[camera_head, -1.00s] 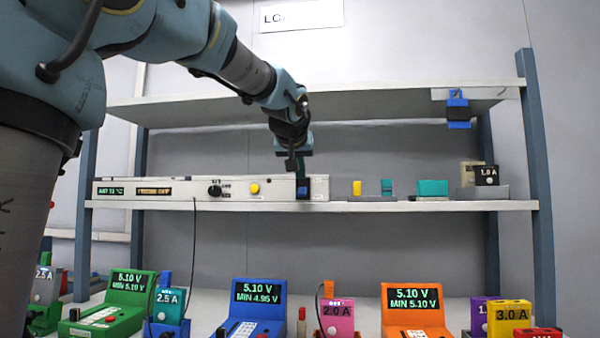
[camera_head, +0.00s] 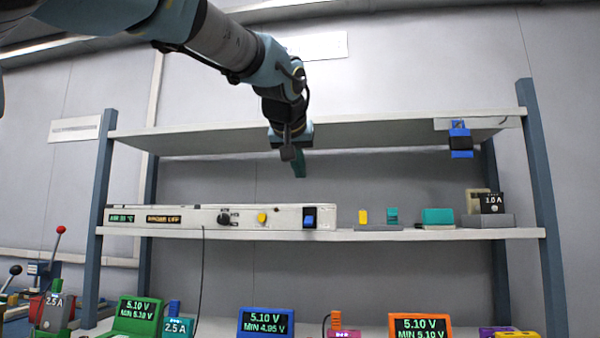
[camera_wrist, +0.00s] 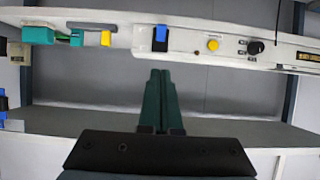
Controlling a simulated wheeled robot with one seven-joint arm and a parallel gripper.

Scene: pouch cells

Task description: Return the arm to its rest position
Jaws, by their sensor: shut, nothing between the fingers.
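My gripper (camera_head: 299,165) hangs at the front of the shelf unit, below the level of the top shelf board and above the white control panel. It is shut and holds nothing. In the wrist view its two dark green fingers (camera_wrist: 161,98) lie side by side, touching along their length. The blue rocker switch (camera_head: 309,217) sits at the right end of the panel, apart from the fingers; it also shows in the wrist view (camera_wrist: 160,38).
The white panel (camera_head: 180,217) carries a yellow button (camera_head: 262,218) and a black knob (camera_head: 224,219). Teal (camera_head: 437,216) and yellow (camera_head: 363,216) blocks stand to its right. A blue clamp (camera_head: 460,141) hangs from the top shelf. Coloured meters, including a blue one (camera_head: 264,322), stand below.

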